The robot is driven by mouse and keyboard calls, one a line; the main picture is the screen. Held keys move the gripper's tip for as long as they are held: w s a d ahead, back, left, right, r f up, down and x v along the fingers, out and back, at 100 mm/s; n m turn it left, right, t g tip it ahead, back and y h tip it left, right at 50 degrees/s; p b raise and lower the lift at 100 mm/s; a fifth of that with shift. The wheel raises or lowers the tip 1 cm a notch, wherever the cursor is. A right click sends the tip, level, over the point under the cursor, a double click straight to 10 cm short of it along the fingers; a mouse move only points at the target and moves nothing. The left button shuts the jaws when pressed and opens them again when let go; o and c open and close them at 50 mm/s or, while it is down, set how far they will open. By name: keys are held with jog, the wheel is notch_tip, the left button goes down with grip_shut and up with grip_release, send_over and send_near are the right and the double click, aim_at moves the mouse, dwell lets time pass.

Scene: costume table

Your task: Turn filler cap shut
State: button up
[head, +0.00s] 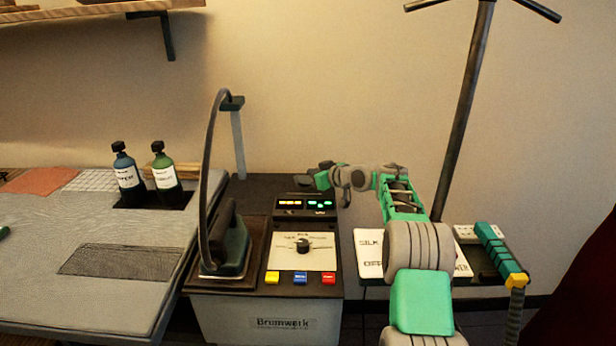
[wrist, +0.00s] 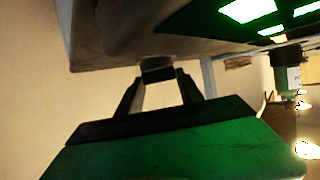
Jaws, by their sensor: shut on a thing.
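The steam station (head: 270,308) stands in the middle of the head view, with a dark top and a lit display panel at the back. My gripper (head: 308,183) reaches in from the right, low over the back of this station, just behind the display. In the wrist view, the two dark fingers of my gripper (wrist: 160,82) close on a small dark cap (wrist: 157,67), which I take to be the filler cap. The cap sits against the station's dark housing. Its turn angle cannot be read. In the head view the cap is hidden by the display panel and gripper.
An iron (head: 233,245) with an arching cord stands left of the dial. Two bottles (head: 127,177) (head: 164,177) stand on the ironing table at left. A dark pole (head: 463,110) rises behind my arm. White labelled cards (head: 369,250) lie at right.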

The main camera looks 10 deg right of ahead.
jog(key=shift+w+d+r+n+y+p, duration=0.15)
jog(key=shift+r+n+y+p, duration=0.3)
jog(key=shift+p, duration=1.3)
jog(key=shift+f+n+g+y+p, duration=0.15)
jog(key=shift+n+g+y+p, duration=0.15)
jog(key=shift+g+p, duration=0.3)
jog(key=shift+f, duration=0.2)
jog(key=o, duration=1.4)
jog(key=shift+f, duration=0.1)
